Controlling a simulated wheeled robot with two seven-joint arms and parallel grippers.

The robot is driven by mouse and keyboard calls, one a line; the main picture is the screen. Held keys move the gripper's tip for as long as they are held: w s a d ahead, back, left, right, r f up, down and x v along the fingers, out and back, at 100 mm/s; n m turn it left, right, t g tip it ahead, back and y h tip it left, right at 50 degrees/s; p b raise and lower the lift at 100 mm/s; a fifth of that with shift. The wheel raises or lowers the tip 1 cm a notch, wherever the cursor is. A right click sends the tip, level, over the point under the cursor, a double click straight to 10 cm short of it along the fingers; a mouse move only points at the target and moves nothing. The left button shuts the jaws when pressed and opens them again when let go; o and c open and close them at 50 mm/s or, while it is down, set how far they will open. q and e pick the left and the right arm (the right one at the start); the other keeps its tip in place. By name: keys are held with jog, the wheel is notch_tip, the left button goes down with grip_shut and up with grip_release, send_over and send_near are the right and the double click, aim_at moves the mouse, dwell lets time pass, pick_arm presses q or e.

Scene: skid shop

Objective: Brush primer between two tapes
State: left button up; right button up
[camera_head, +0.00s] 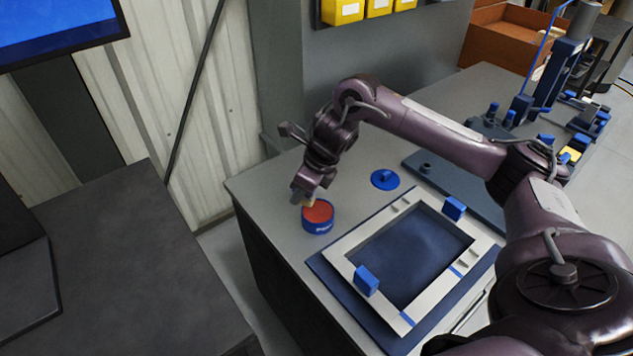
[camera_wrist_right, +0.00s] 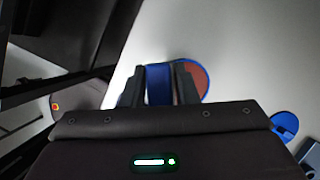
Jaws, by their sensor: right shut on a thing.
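My right gripper (camera_head: 305,193) is shut on a brush, whose blue handle (camera_wrist_right: 158,84) shows between the fingers in the wrist view. The brush's yellowish tip (camera_head: 309,203) is over the far left part of an open blue primer pot (camera_head: 318,227) with red primer inside; I cannot tell whether it touches the primer. The pot also shows in the wrist view (camera_wrist_right: 204,82), partly hidden by a finger. A pale rectangular frame (camera_head: 345,262) lies to the right, with two blue tape strips (camera_head: 407,319) (camera_head: 456,271) across its near right side. My left gripper is not in view.
A round blue lid (camera_head: 385,180) lies beyond the frame. A blue-grey fixture plate (camera_head: 440,182) lies behind. The bench (camera_head: 275,190) is clear left of the pot.

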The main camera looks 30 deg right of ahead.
aim_at(311, 211)
jog(key=shift+w+d+f+n+g+y+b, duration=0.15)
jog(key=shift+d+f+n+b, duration=0.3)
jog(key=shift+d+f+b, duration=0.4)
jog(key=shift+s+d+f+n+g+y+b, duration=0.15)
jog(key=shift+d+f+n+b, duration=0.35)
jog(key=shift+f+b, duration=0.55)
jog(key=shift+w+d+f+n+g+y+b, duration=0.15)
jog(key=shift+d+f+n+b, duration=0.3)
jog(key=shift+d+f+b, duration=0.5)
jog(key=shift+a+f, duration=0.25)
jog(key=shift+f, duration=0.35)
notch_tip(311, 211, up, 7)
jog(key=p, duration=0.5)
jog(key=shift+p, duration=0.3)
dwell(0.4)
dwell(0.4)
